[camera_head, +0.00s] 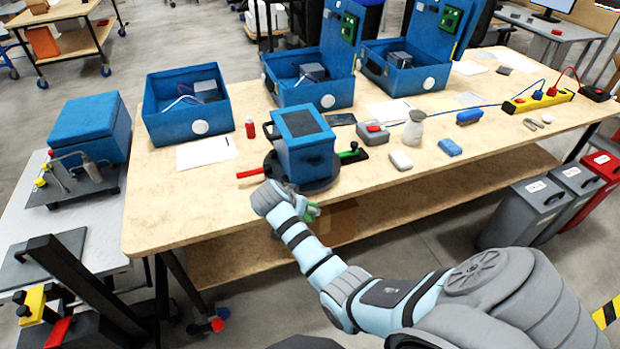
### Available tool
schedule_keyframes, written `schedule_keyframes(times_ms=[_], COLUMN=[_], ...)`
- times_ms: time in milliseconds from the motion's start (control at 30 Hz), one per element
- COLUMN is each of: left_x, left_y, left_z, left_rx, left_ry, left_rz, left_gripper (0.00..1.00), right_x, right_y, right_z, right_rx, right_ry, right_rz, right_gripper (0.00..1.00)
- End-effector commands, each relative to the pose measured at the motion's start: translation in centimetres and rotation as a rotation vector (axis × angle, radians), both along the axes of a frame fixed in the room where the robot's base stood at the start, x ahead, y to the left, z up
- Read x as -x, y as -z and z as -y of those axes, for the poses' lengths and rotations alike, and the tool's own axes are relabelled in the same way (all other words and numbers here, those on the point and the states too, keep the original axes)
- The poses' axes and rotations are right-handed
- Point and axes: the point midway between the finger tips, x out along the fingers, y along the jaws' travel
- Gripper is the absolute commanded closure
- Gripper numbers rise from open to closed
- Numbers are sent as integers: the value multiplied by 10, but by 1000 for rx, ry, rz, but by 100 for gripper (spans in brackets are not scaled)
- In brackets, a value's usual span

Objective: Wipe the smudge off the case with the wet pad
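The blue case (306,155), with a dark panel on top, stands on a dark round base (318,184) near the table's front edge. I cannot make out a smudge on the faces that show. A blue pad (450,147) and a whitish pad (400,160) lie apart on the table to the right of the case; I cannot tell which one is wet. My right arm comes in from the lower right, and its wrist end is at the table edge just in front of the case. The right gripper's fingers are hidden or too unclear to read. My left gripper is not in view.
A red handle (250,173) and a green-and-black clamp (352,153) flank the round base. Open blue cases (187,118) line the back.

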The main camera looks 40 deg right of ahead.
Motion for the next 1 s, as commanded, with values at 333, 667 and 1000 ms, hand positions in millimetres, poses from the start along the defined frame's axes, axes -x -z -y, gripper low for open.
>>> schedule_keyframes(times_ms=[333,667,1000], left_x=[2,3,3], left_y=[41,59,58], left_z=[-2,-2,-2], left_rx=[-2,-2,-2], left_ry=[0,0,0], left_rz=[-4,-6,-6], left_gripper=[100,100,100], right_x=[-3,-2,-29], right_y=[-24,-23,-24], right_z=[72,46,52], right_rx=[499,604,602], right_ry=[-345,-673,-692], right_rz=[377,682,703], right_gripper=[50,50,50])
